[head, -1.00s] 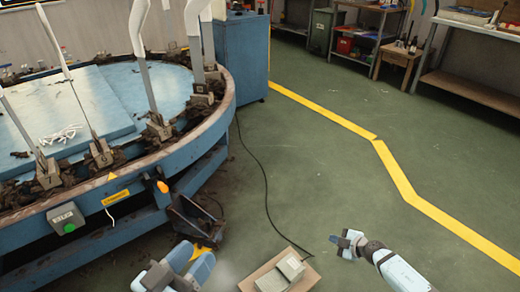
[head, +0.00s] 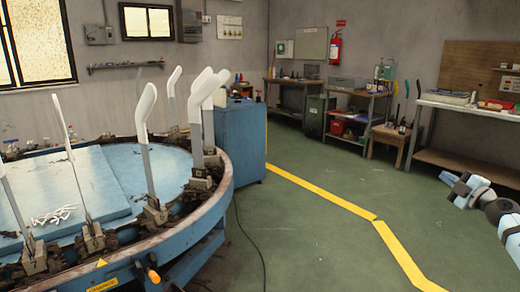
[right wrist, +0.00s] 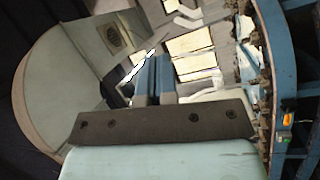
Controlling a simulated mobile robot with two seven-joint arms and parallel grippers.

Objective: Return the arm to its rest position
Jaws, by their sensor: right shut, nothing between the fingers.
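My right gripper (head: 456,187) is at the right edge of the head view, out over the green floor and well clear of the machine. Its fingers are shut with nothing between them; the blue fingers also show side by side in the right wrist view (right wrist: 154,80). My left gripper is out of view. The round blue boarding machine (head: 205,212) fills the left of the head view. Upright boards with white tops (head: 147,108) stand around its rim. A small heap of white cloth or cord (head: 53,215) lies on its blue top.
A blue cabinet (head: 240,145) stands behind the machine. Workbenches, one with a wooden back panel (head: 480,70), line the far and right walls. A yellow line (head: 330,195) crosses open floor between machine and benches. A black cable (head: 250,240) lies on the floor.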

